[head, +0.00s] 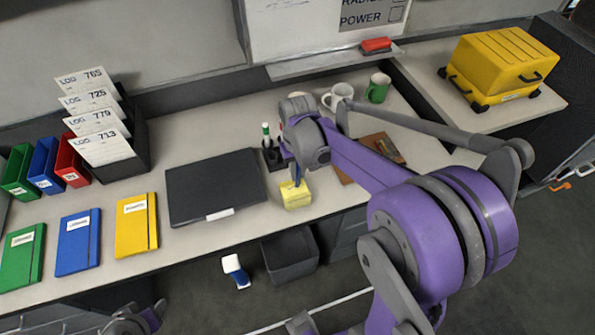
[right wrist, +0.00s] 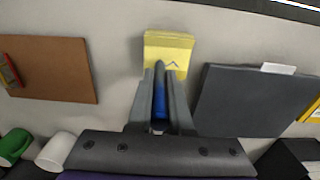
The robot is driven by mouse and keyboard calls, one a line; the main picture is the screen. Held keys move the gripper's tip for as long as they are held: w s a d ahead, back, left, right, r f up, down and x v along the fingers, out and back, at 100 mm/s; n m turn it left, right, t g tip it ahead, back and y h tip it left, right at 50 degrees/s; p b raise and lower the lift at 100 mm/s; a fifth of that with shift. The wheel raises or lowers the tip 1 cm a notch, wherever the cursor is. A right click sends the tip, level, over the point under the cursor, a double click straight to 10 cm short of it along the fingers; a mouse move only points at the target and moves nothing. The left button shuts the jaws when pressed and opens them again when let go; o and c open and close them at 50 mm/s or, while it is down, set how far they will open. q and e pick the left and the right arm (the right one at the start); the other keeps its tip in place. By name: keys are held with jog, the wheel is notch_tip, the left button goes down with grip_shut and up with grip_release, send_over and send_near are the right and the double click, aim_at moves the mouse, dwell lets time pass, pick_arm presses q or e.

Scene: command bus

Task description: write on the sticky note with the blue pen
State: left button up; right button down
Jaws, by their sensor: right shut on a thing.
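The yellow sticky note pad (head: 296,196) lies near the front edge of the desk. It also shows in the right wrist view (right wrist: 168,46), with a small dark mark like an angled stroke on its near part. My right gripper (head: 296,172) is above the pad. In the right wrist view its fingers (right wrist: 160,90) are shut on the blue pen (right wrist: 160,98). The pen's tip points at the pad beside the mark; I cannot tell for certain whether it touches. My left gripper's fingers do not show.
A closed dark laptop (head: 213,185) lies left of the pad, and a dark pen holder (head: 273,158) stands behind it. A brown clipboard (right wrist: 50,68) lies on the pad's other side. Mugs (head: 377,88) stand at the back. A dark bin (head: 290,258) is on the floor.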

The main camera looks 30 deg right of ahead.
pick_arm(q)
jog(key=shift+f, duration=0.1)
pick_arm(e)
jog(key=shift+w+d, duration=0.3)
jog(key=shift+d, duration=0.3)
dwell(0.3)
jog(key=shift+r, duration=0.1)
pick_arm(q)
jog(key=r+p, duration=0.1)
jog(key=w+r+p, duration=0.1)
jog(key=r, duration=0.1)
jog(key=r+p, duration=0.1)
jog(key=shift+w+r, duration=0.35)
pick_arm(e)
notch_tip(320, 180, up, 6)
jog(key=shift+r, duration=0.2)
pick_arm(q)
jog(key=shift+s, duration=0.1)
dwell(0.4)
